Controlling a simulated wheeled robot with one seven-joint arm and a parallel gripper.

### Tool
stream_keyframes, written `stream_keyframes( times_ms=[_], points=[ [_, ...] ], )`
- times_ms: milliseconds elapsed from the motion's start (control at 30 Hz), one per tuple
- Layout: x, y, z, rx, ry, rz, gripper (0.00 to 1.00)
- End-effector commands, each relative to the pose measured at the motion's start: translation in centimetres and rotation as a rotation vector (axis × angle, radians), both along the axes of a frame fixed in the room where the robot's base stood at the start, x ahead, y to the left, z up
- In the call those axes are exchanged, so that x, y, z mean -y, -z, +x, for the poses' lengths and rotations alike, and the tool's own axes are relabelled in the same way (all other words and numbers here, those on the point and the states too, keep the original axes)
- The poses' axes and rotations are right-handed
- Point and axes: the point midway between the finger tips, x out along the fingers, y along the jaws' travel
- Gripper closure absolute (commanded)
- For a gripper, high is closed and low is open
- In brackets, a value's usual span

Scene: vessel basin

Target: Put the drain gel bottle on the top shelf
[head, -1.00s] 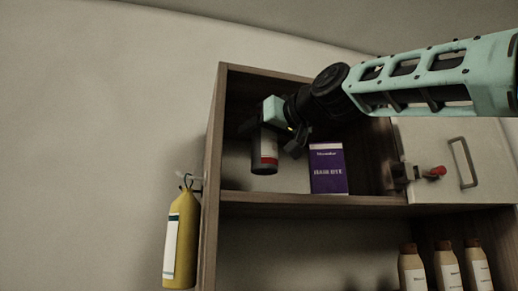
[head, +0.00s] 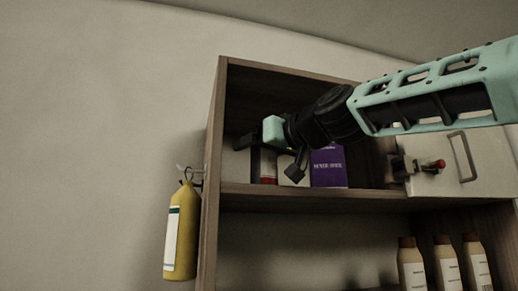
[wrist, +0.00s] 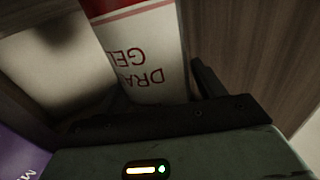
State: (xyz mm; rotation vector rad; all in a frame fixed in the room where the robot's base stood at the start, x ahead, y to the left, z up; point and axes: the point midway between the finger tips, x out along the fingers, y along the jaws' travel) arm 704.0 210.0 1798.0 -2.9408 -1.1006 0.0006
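The drain gel bottle (head: 269,168) is inside the upper compartment of the wooden cabinet, low down near the shelf board (head: 320,197). In the head view it shows as a narrow white and red strip, partly hidden by a dark part of my gripper (head: 268,160). The wrist view shows its white label (wrist: 155,55) with red, upside-down lettering, close in front of my gripper. One dark finger (wrist: 207,78) lies just right of the bottle. The other finger is hard to make out. Whether the bottle's base touches the board cannot be seen.
A purple box (head: 328,167) stands just right of the bottle; its corner shows in the wrist view (wrist: 20,160). A latched door (head: 480,165) is at right. Several tan bottles (head: 446,265) stand below. A yellow bottle (head: 181,235) hangs outside the left wall (head: 211,170).

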Motion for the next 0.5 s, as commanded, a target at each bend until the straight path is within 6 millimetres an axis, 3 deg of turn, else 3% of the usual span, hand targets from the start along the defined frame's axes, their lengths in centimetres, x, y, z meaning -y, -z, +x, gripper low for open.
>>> stream_keyframes(
  times_ms=[333,500],
  points=[
    [0.0,-0.3,0.0,0.0,0.0,0.0,0.29],
    [1.5,0.2,-1.6,0.004,0.002,0.0,0.29]
  ],
)
